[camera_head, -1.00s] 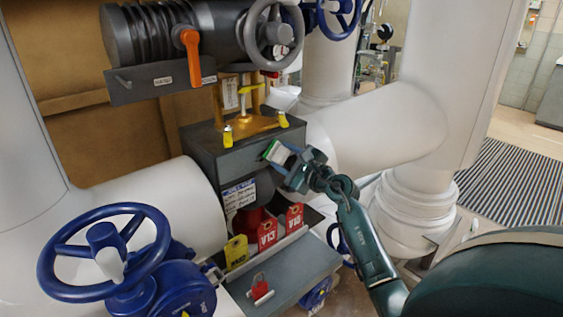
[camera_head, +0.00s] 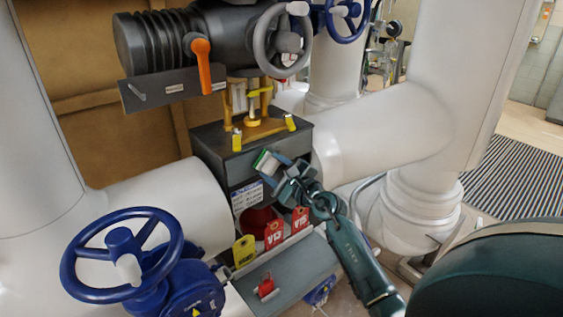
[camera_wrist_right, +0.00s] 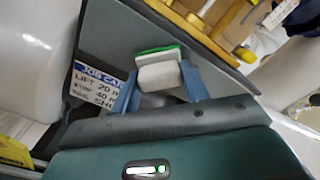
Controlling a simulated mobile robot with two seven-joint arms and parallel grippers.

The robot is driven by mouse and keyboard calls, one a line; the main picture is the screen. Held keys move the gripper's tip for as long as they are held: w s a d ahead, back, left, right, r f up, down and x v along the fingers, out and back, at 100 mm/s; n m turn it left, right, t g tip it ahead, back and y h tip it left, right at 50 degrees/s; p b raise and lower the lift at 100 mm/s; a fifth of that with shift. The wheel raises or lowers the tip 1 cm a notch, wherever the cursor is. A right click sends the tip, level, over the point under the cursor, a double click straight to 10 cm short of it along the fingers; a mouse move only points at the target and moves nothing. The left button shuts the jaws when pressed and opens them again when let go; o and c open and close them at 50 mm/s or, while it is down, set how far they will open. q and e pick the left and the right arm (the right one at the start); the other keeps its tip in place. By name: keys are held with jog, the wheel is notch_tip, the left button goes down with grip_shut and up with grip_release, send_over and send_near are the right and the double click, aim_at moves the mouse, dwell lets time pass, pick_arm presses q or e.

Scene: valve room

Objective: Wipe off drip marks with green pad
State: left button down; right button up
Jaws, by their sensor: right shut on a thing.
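The pad (camera_head: 262,160) has a green face and a pale grey-white back. My right gripper (camera_head: 273,166) is shut on it, in front of the dark grey box. In the right wrist view the pad (camera_wrist_right: 160,72) sits between the two bluish fingers (camera_wrist_right: 160,88), its green edge toward the box face (camera_wrist_right: 115,45). I cannot tell whether the green face touches the box. No drip marks can be made out clearly; the pad and gripper cover part of the box face. My left gripper is not in view.
A yellow valve stand (camera_head: 262,128) is on top of the box. A job card (camera_head: 246,196) is on its front. Red tags (camera_head: 274,234) and a yellow tag (camera_head: 244,250) stand below on a grey shelf (camera_head: 290,270). A blue handwheel (camera_head: 122,250) and white pipes flank the box.

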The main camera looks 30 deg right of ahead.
jog(key=shift+a+r+p, duration=0.15)
jog(key=shift+a+p, duration=0.25)
jog(key=shift+a, duration=0.35)
jog(key=shift+s+r, duration=0.1)
jog(key=shift+d+f, duration=0.2)
jog(key=shift+d, duration=0.45)
jog(key=shift+d+b, duration=0.7)
jog(key=shift+d, duration=0.1)
jog(key=shift+w+d+r, duration=0.2)
jog(key=shift+d, duration=0.25)
jog(key=d+b, duration=0.3)
jog(key=shift+w+d, duration=0.15)
jog(key=shift+d, duration=0.15)
